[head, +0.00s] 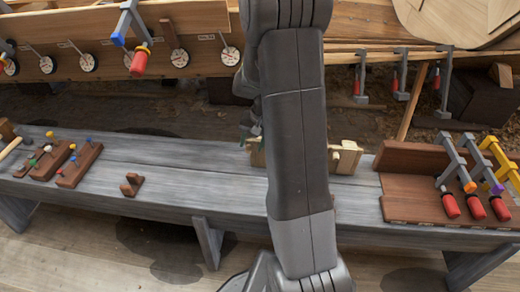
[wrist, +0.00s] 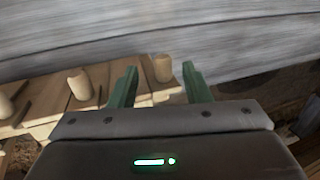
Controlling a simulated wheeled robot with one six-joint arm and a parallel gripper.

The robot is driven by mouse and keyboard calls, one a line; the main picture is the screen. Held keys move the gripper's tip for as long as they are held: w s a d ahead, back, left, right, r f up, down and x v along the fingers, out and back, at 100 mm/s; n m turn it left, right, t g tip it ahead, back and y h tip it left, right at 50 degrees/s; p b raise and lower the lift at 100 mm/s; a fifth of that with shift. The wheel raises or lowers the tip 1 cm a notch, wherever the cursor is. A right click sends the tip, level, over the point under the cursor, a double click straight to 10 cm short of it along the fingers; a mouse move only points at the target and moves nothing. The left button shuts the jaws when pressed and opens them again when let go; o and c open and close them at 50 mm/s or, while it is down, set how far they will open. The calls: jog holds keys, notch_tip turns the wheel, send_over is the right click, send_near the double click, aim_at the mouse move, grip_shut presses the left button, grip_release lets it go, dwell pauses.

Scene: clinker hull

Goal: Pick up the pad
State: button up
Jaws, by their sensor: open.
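No object here is plainly a pad. A small dark-brown wooden block with a raised part (head: 132,184) sits alone on the grey bench (head: 225,188), left of my arm in the head view; I cannot tell if it is the pad. My gripper (wrist: 160,82) shows in the wrist view with two green fingers apart and nothing held between them. A pale peg (wrist: 162,67) of a light wooden rack (wrist: 110,100) appears between the fingertips in the picture; I cannot tell its distance. In the head view my arm hides most of the gripper and the middle of the bench.
Dark-wood peg blocks (head: 80,165) with coloured pins stand at the bench's left. A brown wooden stand (head: 405,199) with several red-handled clamps stands at the right. The plank hull (head: 100,35) with clamps and round dials rises behind. Bare bench lies around the small block.

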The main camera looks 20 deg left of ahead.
aim_at(249, 148)
jog(key=b+x, duration=0.1)
jog(key=x, duration=0.2)
jog(key=shift+a+f, duration=0.25)
jog(key=shift+f, duration=0.05)
grip_shut()
jog(key=shift+r, duration=0.15)
